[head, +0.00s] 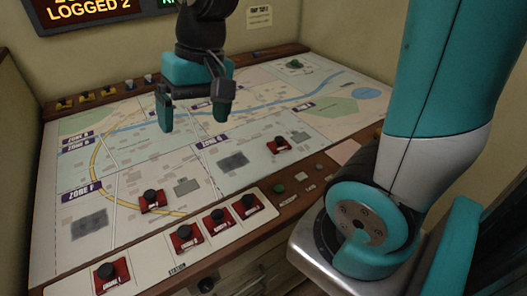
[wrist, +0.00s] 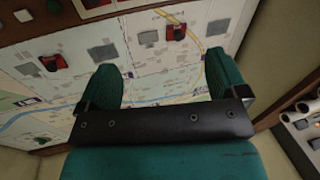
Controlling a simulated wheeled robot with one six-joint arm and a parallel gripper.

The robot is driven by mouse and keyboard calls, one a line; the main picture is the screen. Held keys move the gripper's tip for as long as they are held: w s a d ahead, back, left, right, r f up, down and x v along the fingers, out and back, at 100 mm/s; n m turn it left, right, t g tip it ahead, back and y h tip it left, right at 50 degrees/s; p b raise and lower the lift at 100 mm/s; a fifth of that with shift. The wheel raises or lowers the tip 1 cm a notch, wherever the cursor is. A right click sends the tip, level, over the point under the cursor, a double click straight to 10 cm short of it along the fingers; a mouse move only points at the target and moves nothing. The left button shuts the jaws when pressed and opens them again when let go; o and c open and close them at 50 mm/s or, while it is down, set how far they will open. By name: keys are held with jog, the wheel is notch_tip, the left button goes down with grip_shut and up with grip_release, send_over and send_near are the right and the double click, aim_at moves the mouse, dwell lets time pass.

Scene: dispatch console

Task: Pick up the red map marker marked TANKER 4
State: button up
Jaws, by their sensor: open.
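Several red markers with black knobs show in the head view, and I cannot read for certain which one says TANKER 4. In the front strip stand a far-left marker (head: 112,274) and a row of three: left (head: 186,240), middle (head: 219,221) and right (head: 248,207). Two more stand on the map, one front left (head: 153,204) and one right of centre (head: 279,147). My gripper (head: 194,112) is open and empty above the map's back half, apart from every marker. In the wrist view, two red markers (wrist: 54,63) (wrist: 175,32) lie beyond my open fingers (wrist: 160,80).
The map (head: 120,170) covers most of the sloping console. A green marker (head: 294,64) sits at its back right. Small yellow pieces (head: 86,96) line the back-left rail. A green button (head: 279,189) is on the front rail. A lit sign (head: 90,10) hangs behind.

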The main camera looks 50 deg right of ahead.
jog(key=w+d+f+m+h+b, duration=0.1)
jog(key=w+d+f+m, duration=0.15)
jog(key=d, duration=0.25)
jog(key=w+d+f+m+b, duration=0.2)
jog(key=w+d+m, duration=0.15)
jog(key=d, duration=0.25)
jog(key=w+d+f+m+h+b, duration=0.1)
jog(key=w+d+f+m, duration=0.2)
jog(key=d+m, duration=0.15)
jog(key=m+g+b, duration=0.1)
jog(key=m+b, duration=0.2)
jog(key=m, duration=0.7)
send_over(280, 139)
notch_tip(280, 139, down, 6)
jog(key=shift+h, duration=0.3)
jog(key=f, duration=0.5)
jog(key=f+p, duration=0.1)
jog(key=f, duration=0.4)
jog(key=shift+w+a+f+p, duration=0.2)
jog(key=shift+f+p, duration=0.1)
jog(key=shift+f, duration=0.1)
jog(key=shift+s+d+f+p, duration=0.1)
jog(key=shift+f+p, duration=0.2)
jog(key=shift+f, duration=1.2)
jog(key=shift+d+f+p, duration=0.1)
jog(key=shift+f+p, duration=0.2)
jog(key=shift+f, duration=1.2)
jog(key=c, duration=1)
jog(key=shift+r, duration=0.1)
jog(key=shift+c, duration=0.2)
